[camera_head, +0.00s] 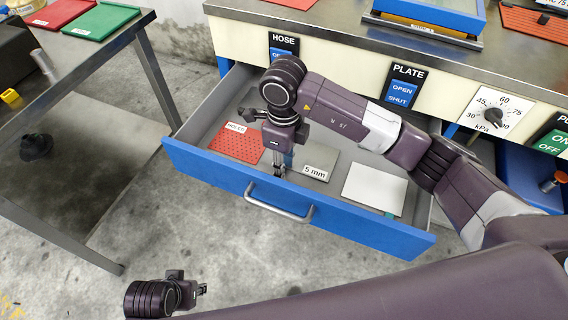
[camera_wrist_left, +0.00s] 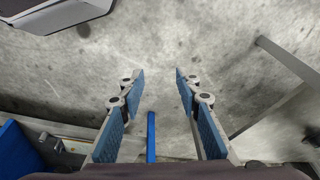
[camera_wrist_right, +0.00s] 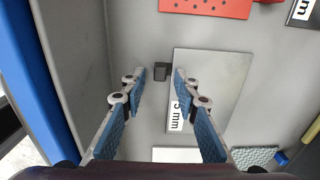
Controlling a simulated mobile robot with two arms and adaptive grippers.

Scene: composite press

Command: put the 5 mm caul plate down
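The 5 mm caul plate (camera_head: 322,158) is a grey metal sheet with a white "5 mm" label, lying in the open blue drawer (camera_head: 340,229). My right gripper (camera_head: 279,171) is pointed down into the drawer at the plate's left edge. In the right wrist view the right gripper (camera_wrist_right: 160,72) is open, with a small black block (camera_wrist_right: 162,71) at the edge of the plate (camera_wrist_right: 222,80) between its fingertips; one finger overlaps the plate and its label. My left gripper (camera_head: 200,289) is outside the drawer; its open, empty fingers (camera_wrist_left: 153,75) show in the left wrist view.
A red perforated sheet (camera_head: 238,145) lies left of the plate and a white sheet (camera_head: 374,188) to its right, both in the drawer. The bench front (camera_head: 340,55) with hose and plate switches stands behind. A side table (camera_head: 100,45) with trays is at left.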

